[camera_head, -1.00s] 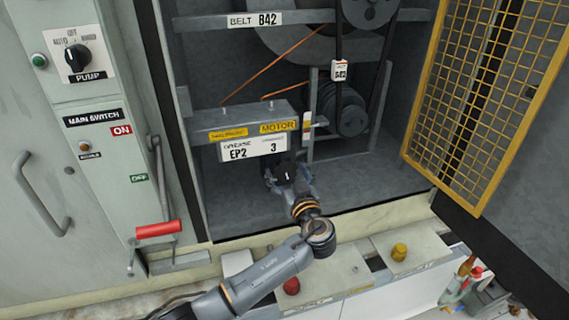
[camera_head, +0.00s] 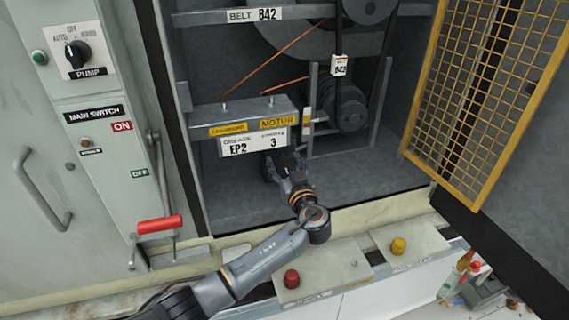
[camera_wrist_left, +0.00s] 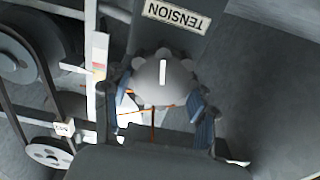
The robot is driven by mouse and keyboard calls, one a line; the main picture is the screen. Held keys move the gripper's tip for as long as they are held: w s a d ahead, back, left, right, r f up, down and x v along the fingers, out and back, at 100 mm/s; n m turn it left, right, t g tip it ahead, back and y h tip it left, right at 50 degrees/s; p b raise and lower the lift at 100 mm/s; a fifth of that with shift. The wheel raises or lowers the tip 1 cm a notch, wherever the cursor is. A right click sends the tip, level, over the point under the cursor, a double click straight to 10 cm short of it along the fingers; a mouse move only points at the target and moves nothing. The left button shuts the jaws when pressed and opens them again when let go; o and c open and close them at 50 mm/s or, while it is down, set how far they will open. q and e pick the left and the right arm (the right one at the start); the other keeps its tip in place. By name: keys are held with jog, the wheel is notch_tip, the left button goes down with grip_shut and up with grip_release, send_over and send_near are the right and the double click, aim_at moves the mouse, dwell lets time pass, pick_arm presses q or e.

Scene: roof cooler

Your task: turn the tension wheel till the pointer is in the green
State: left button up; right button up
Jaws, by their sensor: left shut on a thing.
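The tension wheel (camera_wrist_left: 165,80) is a grey knobbed wheel with a white line on its face, below the TENSION label (camera_wrist_left: 178,14) in the left wrist view. My left gripper (camera_wrist_left: 163,108) is shut on the wheel, one blue-grey finger on each side of its rim. In the head view, my left gripper (camera_head: 283,164) is under the motor plate and hides the wheel. A small coloured scale strip (camera_head: 307,121) stands right of the motor plate and also shows in the wrist view (camera_wrist_left: 98,62). Its pointer is too small to read. My right gripper is not in view.
The belt (camera_head: 382,85) and pulleys (camera_head: 347,110) are right of the motor plate (camera_head: 245,117). A yellow mesh door (camera_head: 480,90) stands open at the right. A red-handled lever (camera_head: 159,224) is at the left. Boxes with red (camera_head: 291,279) and yellow (camera_head: 398,245) knobs stand in front.

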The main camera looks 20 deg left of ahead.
pick_arm(q)
jog(key=shift+f+m+b, duration=0.2)
jog(key=shift+m+b, duration=0.1)
jog(key=shift+b, duration=0.3)
jog(key=m+b, duration=0.1)
jog(key=b, duration=0.2)
jog(key=shift+d+f+m, duration=0.1)
jog(key=shift+m, duration=0.3)
jog(key=shift+m+b, duration=0.35)
jog(key=shift+m, duration=0.55)
jog(key=m, duration=0.2)
jog(key=shift+w+r+m, duration=0.1)
jog(key=shift+r+m, duration=0.15)
jog(key=shift+m, duration=0.15)
jog(key=shift+c, duration=0.2)
jog(key=m, duration=0.2)
jog(key=shift+d+m+p, duration=0.1)
jog(key=shift+m+p, duration=0.25)
jog(key=shift+m, duration=0.05)
jog(key=m+p, duration=0.1)
jog(key=m, duration=0.4)
jog(key=shift+f+p, duration=0.15)
jog(key=shift+p, duration=0.25)
jog(key=shift+m, duration=0.4)
jog(key=o, duration=1.2)
jog(key=shift+w+d, duration=0.1)
jog(key=shift+c, duration=0.2)
